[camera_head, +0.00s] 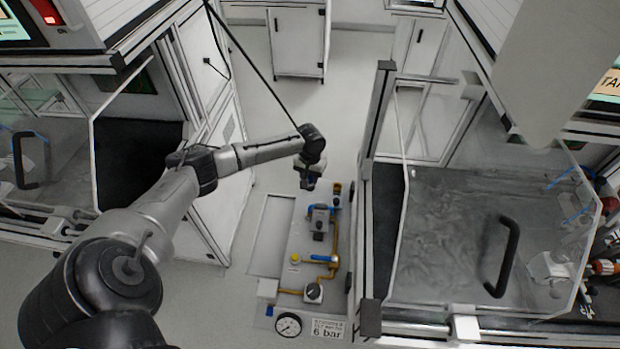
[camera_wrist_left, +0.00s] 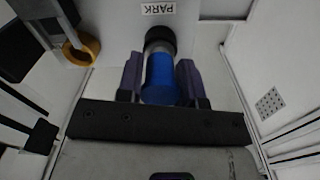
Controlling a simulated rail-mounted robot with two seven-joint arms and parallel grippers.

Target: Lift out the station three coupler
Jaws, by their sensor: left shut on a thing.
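My left gripper (camera_head: 309,184) hangs over the far end of the pneumatic panel in the head view. In the left wrist view the gripper (camera_wrist_left: 160,72) has its two purple-grey fingers on either side of a coupler (camera_wrist_left: 161,80) and is shut on it. The coupler is a blue cylinder with a silver band and a black end. That black end lies close to a white label reading PARK (camera_wrist_left: 158,9). Whether the coupler touches the surface there cannot be told. In the head view the coupler is too small to make out. My right gripper is not in view.
The white panel (camera_head: 304,240) carries a grey regulator (camera_head: 319,220), a blue-handled valve (camera_head: 325,258), yellow-brown pipes and a gauge (camera_head: 288,325) beside a 6 bar sign. A glass-fronted station with a black handle (camera_head: 503,257) stands close on the right. An orange ring (camera_wrist_left: 82,50) shows in the wrist view.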

